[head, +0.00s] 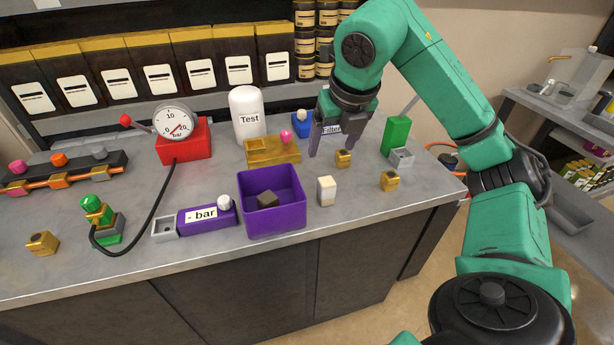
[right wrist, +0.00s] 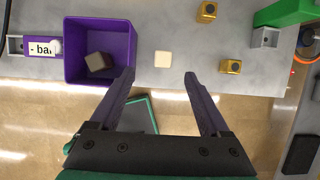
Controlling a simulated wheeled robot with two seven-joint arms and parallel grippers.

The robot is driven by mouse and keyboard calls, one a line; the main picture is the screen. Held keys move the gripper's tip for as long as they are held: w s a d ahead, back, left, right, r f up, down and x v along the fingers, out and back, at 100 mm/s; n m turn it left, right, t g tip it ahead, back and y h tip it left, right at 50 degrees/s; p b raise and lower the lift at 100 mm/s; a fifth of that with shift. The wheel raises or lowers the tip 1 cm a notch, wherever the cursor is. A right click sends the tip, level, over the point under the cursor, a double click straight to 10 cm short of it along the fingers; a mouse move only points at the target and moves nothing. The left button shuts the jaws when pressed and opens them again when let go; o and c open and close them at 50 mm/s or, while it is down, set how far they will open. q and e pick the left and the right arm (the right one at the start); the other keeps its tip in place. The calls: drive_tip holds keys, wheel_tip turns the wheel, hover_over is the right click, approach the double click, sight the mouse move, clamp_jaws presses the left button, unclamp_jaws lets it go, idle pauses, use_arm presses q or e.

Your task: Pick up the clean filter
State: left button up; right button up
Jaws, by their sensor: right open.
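A small cream-white block (head: 327,191), which looks like the clean filter, stands upright on the grey counter near its front edge. It also shows in the right wrist view (right wrist: 163,59), just beyond and between my fingertips. A dark grey-brown block (head: 267,199) lies in the purple open bin (head: 272,221) left of it. My right gripper (head: 331,143) is open and empty, raised above the counter with its fingers pointing down; the cream block stands apart from it. The fingers also show in the right wrist view (right wrist: 163,72). My left gripper is not in view.
Gold cubes (head: 390,181) and a green block (head: 396,136) stand to the right. A purple "bar" block (head: 206,217) lies left of the bin. A red gauge box (head: 184,141) and a white "Test" cylinder (head: 247,115) stand behind.

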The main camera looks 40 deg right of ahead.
sight(327, 180)
drive_tip(key=x, duration=0.3)
drive_tip(key=b+x, duration=0.1)
drive_tip(key=x, duration=0.2)
drive_tip(key=s+b+x, duration=0.1)
drive_tip(key=x, duration=0.2)
drive_tip(key=shift+d+f, duration=0.1)
drive_tip(key=shift+f, duration=0.15)
drive_tip(key=x, duration=0.2)
drive_tip(key=s+x, duration=0.1)
drive_tip(key=shift+w+d+f, duration=0.1)
drive_tip(key=shift+w+f, duration=0.1)
drive_tip(key=shift+f, duration=0.3)
drive_tip(key=shift+w+f, duration=0.2)
drive_tip(key=shift+f, duration=0.05)
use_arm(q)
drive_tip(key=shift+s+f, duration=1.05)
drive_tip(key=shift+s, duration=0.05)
use_arm(e)
clamp_jaws()
drive_tip(key=shift+r, duration=0.15)
